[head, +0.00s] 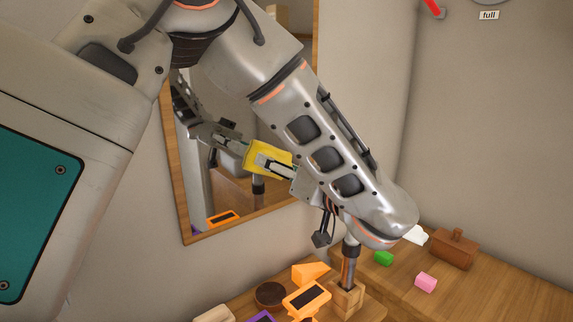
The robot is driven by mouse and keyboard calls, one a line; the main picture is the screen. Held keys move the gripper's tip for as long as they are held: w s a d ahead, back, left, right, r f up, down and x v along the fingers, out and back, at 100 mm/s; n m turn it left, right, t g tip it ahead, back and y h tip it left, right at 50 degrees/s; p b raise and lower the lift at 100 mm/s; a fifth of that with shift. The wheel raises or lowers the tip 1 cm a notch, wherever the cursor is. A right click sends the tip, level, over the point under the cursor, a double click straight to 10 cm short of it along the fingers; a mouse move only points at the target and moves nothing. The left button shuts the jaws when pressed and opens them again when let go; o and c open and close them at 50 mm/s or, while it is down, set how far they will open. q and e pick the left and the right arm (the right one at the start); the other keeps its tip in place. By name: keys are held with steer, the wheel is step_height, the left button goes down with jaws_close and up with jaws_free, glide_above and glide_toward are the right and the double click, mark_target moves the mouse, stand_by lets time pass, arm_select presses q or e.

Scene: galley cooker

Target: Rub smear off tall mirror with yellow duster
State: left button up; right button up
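The tall mirror (183,212) in a wooden frame hangs on the wall, partly hidden behind my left arm. My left gripper (268,164) points left in front of the mirror, with its fingers closed on the yellow duster (258,151). The duster is at or close to the glass; I cannot tell whether it touches. The glass left of it shows a grey reflection of my arm. I cannot make out a smear; the arm covers much of the glass. My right gripper is not in view.
Below, a wooden counter holds an orange-framed block (306,300), an orange wedge (311,272), a dark round item (270,295) and a wooden holder (347,298) with an upright dark rod.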

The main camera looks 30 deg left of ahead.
arm_select(q)
steer(key=shift+w+d, duration=0.2)
steer(key=shift+w, duration=0.35)
steer(key=shift+w+d, duration=0.2)
steer(key=shift+w, duration=0.35)
steer(key=shift+s+a, duration=0.25)
steer(key=shift+s, duration=0.35)
